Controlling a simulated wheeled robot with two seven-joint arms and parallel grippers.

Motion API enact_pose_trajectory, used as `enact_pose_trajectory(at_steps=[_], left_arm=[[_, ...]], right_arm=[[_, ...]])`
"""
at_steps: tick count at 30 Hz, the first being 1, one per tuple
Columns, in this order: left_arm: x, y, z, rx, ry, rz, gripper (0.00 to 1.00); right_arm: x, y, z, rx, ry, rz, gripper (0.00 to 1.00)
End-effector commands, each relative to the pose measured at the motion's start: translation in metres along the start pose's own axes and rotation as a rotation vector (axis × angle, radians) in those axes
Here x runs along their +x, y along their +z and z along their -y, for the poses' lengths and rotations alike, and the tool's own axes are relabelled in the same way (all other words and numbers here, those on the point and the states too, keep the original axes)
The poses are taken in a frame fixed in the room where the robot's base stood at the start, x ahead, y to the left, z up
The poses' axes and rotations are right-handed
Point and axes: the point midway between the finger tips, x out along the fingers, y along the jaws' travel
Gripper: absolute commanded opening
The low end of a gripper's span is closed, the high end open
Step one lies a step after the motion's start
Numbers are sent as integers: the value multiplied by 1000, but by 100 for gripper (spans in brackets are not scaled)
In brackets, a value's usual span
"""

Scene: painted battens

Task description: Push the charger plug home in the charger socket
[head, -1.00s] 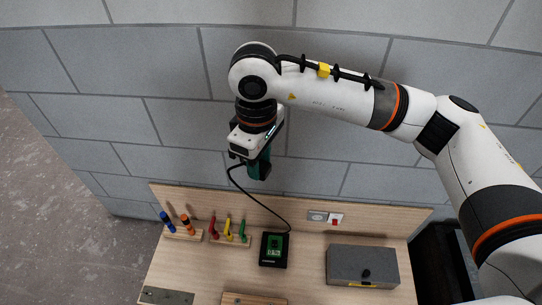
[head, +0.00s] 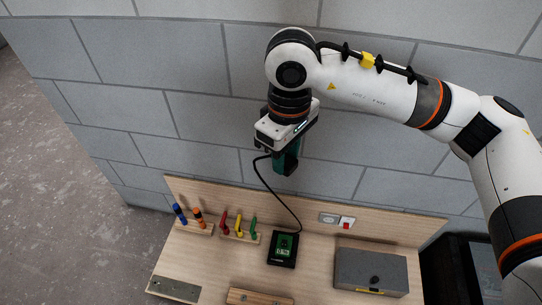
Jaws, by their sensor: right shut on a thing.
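My right gripper (head: 284,167) hangs above the back of the workbench, pointing down, in front of the block wall. It is shut on the charger plug, which is mostly hidden by the gripper; only its black cable (head: 263,183) shows clearly. The cable loops from the gripper down to the black charger (head: 283,249) with a lit green display. The charger socket (head: 328,218) is a grey plate on the bench's low back panel, beside a white plate with a red switch (head: 346,223). The gripper is up and left of the socket, clear of it. My left gripper is out of view.
The wooden bench (head: 222,268) carries a rack of blue and orange tools (head: 188,217), a rack of red, yellow and green tools (head: 239,228), and a grey box (head: 371,270) at right. A metal plate (head: 173,289) and a wooden block (head: 260,297) lie in front.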

Motion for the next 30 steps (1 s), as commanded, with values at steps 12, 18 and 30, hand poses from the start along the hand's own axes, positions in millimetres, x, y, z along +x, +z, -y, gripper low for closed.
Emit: enact_pose_trajectory(at_steps=[12, 18, 30], left_arm=[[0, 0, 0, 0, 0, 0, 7], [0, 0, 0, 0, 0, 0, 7], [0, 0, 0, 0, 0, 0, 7]], right_arm=[[-56, -55, 6, 386, -1, 2, 12], [-61, -60, 6, 425, -1, 1, 12], [-61, -49, 5, 454, 1, 0, 12]])
